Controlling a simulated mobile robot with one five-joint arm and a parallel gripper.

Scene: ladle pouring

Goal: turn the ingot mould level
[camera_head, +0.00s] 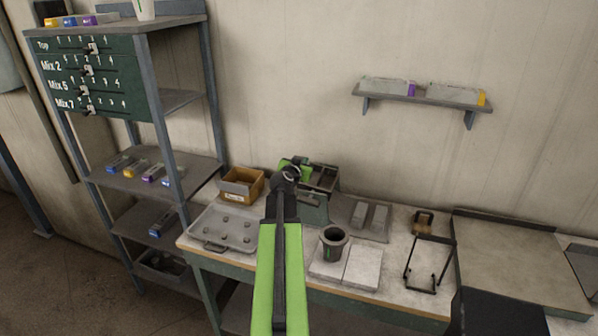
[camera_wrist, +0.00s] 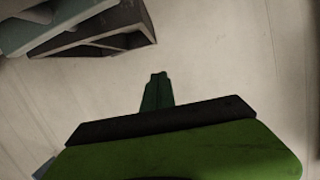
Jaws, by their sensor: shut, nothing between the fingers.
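What looks like the ingot mould is a dark, open trough-like box (camera_head: 325,178) on a grey-green stand (camera_head: 314,212) at the back of the bench, partly hidden by my arm. In the wrist view, a dark hollow box (camera_wrist: 100,38) that seems to be the mould shows at upper left, looking tilted. My gripper (camera_wrist: 158,76) is shut and empty in the wrist view, below and right of the box, with a gap between them in the picture. In the head view, my green gripper (camera_head: 292,162) is beside the mould's left end; contact cannot be told.
A cardboard box (camera_head: 241,186) and a grey tray (camera_head: 222,232) are left on the bench. A dark crucible (camera_head: 333,246) stands on pale slabs (camera_head: 362,267) in front. Grey bars (camera_head: 370,217) and a black wire stand (camera_head: 430,263) are to the right. A shelf rack (camera_head: 150,180) stands left.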

